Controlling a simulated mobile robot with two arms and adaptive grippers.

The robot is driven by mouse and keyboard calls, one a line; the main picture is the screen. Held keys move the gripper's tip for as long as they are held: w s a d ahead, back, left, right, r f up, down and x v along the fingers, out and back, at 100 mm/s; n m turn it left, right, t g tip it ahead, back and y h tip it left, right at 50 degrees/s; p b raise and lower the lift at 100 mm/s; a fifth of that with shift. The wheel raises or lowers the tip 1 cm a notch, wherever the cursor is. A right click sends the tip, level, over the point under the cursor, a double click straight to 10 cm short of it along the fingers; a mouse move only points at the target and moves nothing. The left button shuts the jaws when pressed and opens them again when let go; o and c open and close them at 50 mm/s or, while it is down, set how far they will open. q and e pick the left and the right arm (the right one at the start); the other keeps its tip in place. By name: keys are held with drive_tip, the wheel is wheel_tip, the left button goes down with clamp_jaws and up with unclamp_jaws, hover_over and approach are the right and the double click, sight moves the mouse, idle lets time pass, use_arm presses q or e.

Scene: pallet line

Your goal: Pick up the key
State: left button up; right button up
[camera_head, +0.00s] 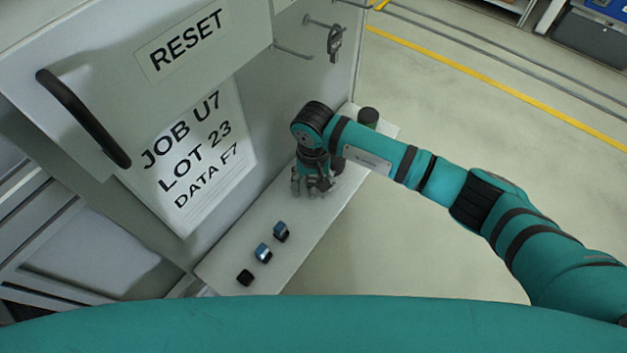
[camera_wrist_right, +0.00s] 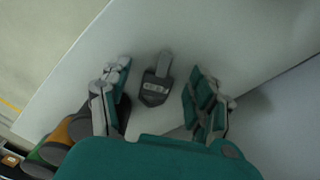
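A key with a dark grey, labelled head and a lighter grey shaft (camera_wrist_right: 155,90) lies on the pale shelf (camera_wrist_right: 230,50), in the upper middle of the right wrist view. My right gripper (camera_wrist_right: 158,74) is open, with its fingers on either side of the key and visible gaps to it. In the head view my right gripper (camera_head: 312,185) points down over the shelf (camera_head: 235,262) and hides the key. My left gripper is not in view.
Three small dark and blue blocks (camera_head: 263,253) stand on the shelf's near end. A dark cylinder (camera_head: 368,116) stands at the far end. A cabinet panel with a "JOB U7" sheet (camera_head: 195,160) rises beside the shelf. A dark item (camera_head: 334,42) hangs from a hook.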

sight(314, 187)
drive_tip(key=c, duration=0.9)
drive_tip(key=shift+c, duration=1.1)
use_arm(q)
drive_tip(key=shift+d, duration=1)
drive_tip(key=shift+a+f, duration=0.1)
use_arm(e)
drive_tip(key=shift+r+b, duration=0.45)
drive_tip(key=shift+r, duration=0.1)
wheel_tip(314, 187, up, 2)
drive_tip(key=shift+s+r+b, duration=0.1)
drive_tip(key=shift+s+b, duration=0.05)
drive_tip(key=shift+b, duration=0.65)
use_arm(q)
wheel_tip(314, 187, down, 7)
drive_tip(key=b, duration=0.4)
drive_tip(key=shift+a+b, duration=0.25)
drive_tip(key=shift+b, duration=0.05)
use_arm(e)
drive_tip(key=s+d+r, duration=0.1)
drive_tip(key=s+d, duration=0.1)
drive_tip(key=s, duration=0.5)
drive_tip(key=s+d, duration=0.2)
drive_tip(key=s, duration=0.6)
drive_tip(key=shift+d+r, duration=0.3)
drive_tip(key=shift+r, duration=0.05)
